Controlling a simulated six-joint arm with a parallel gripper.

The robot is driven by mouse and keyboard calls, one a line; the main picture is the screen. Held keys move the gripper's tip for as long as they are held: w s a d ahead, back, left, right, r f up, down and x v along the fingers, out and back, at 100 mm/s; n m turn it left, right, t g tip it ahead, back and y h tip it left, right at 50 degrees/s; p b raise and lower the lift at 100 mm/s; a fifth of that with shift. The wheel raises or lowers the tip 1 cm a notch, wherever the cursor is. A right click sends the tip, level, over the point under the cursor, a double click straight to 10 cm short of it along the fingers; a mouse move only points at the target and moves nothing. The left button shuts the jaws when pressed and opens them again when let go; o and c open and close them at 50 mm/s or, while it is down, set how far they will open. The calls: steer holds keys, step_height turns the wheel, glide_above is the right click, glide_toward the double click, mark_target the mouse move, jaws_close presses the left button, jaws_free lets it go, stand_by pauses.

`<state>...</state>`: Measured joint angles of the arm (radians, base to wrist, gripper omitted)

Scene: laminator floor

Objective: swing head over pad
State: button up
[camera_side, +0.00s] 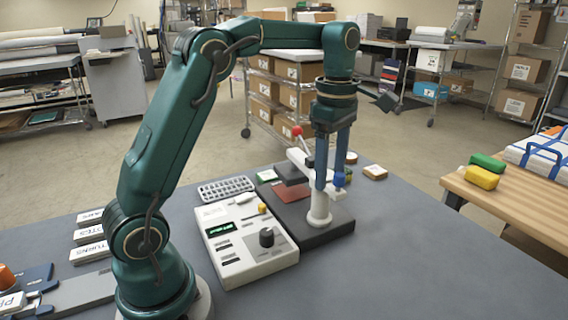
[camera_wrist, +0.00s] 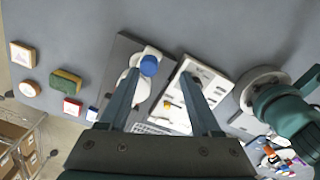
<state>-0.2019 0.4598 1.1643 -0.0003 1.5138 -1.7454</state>
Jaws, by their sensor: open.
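The swing-arm press has a white arm (camera_side: 299,158) with a red ball (camera_side: 297,131), carried on a white post (camera_side: 319,208) over a dark base (camera_side: 335,228). A blue knob (camera_side: 339,180) shows by the post, and again in the wrist view (camera_wrist: 149,65). A reddish pad (camera_side: 291,193) lies left of the post, beside a dark block (camera_side: 291,173). My gripper (camera_side: 331,184) is open, its blue fingers pointing down around the arm's post end. In the wrist view my gripper (camera_wrist: 162,76) has the knob close to its left fingertip; I cannot tell if they touch. My fingers hide part of the arm.
A white control box (camera_side: 245,240) with a black dial stands left of the press. A wire rack (camera_side: 226,189) and small blocks (camera_side: 374,172) lie behind. A wooden bench (camera_side: 510,195) with yellow and green pieces is at right. The mat's front right is clear.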

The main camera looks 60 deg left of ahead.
steer(key=s+a+m, duration=0.3)
steer(key=a+m, duration=0.1)
steer(key=m, duration=0.6)
steer(key=s+d+r+m+t, duration=0.25)
steer(key=s+d+r, duration=0.3)
steer(key=r, duration=0.35)
steer(key=s+d+f+m+t, duration=0.1)
steer(key=s+d+f+m, duration=0.2)
steer(key=s+m, duration=0.1)
steer(key=n+g, duration=0.3)
steer(key=g, duration=0.1)
glide_above(263, 204)
steer(key=shift+t, duration=0.25)
step_height(263, 204, down, 12)
steer(key=shift+w+d+f, duration=0.1)
steer(key=shift+f, duration=0.05)
step_height(263, 204, down, 5)
steer(key=shift+f, duration=0.2)
steer(key=s, duration=0.3)
steer(key=shift+s+r, duration=0.1)
steer(key=shift+s, duration=0.65)
